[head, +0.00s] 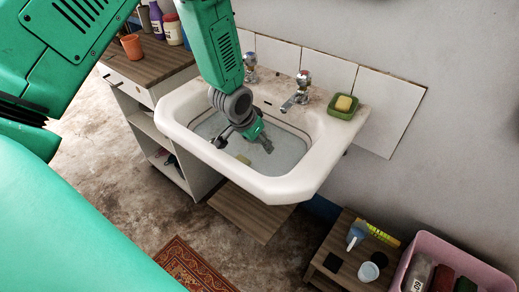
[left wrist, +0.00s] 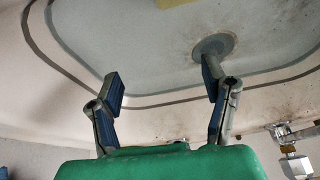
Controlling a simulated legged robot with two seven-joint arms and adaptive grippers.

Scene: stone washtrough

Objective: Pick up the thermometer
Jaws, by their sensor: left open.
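I cannot pick out the thermometer with certainty. A small yellow piece (head: 243,159) lies in the sink basin, and a yellow edge shows at the top of the left wrist view (left wrist: 177,2). My left gripper (head: 262,141) is inside the basin, pointing down, with the yellow piece a little to its front left. In the left wrist view its two fingers (left wrist: 162,85) are spread with nothing between the tips. A pale rod (left wrist: 232,108) shows beside the right-hand finger; I cannot tell what it is. My right gripper is not in view.
The white sink (head: 300,184) has a raised rim around my gripper. Taps (head: 298,92) and a green soap dish (head: 343,106) are at its back. A low stool (head: 345,272) holds a blue jug and a yellow strip. A pink crate (head: 470,252) stands beside it.

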